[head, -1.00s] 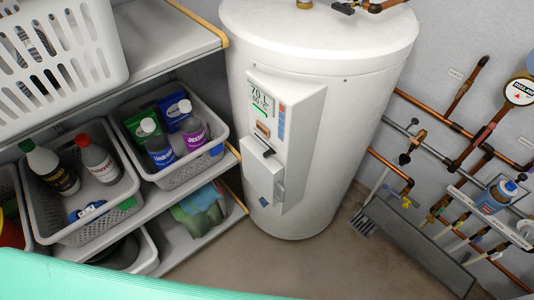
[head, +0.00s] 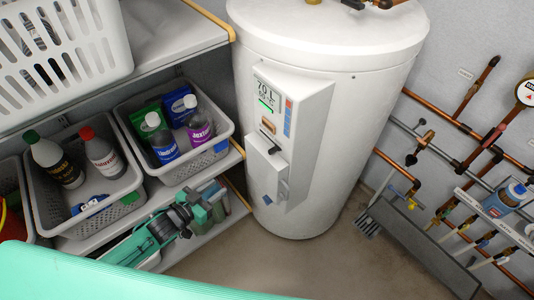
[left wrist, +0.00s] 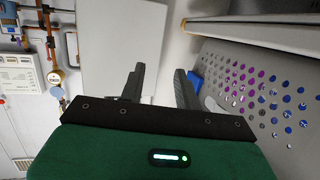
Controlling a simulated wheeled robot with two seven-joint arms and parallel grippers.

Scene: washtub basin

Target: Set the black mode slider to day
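The white water heater (head: 330,120) stands at the back middle with a control panel (head: 295,110) on its front. The panel has a small display (head: 268,92) reading about 70. A small black slider (head: 276,150) sits at the top of the lower box on the panel; its setting is too small to read. My left gripper (head: 218,190) is low and left of the panel, apart from it, in front of the lower shelf. In the left wrist view its two dark fingers (left wrist: 160,78) are spread with nothing between them. My right gripper is not in view.
Shelves at left hold a grey basket with two bottles (head: 85,165) and another basket (head: 178,150) with several containers. The floor (head: 310,265) before the heater is clear.

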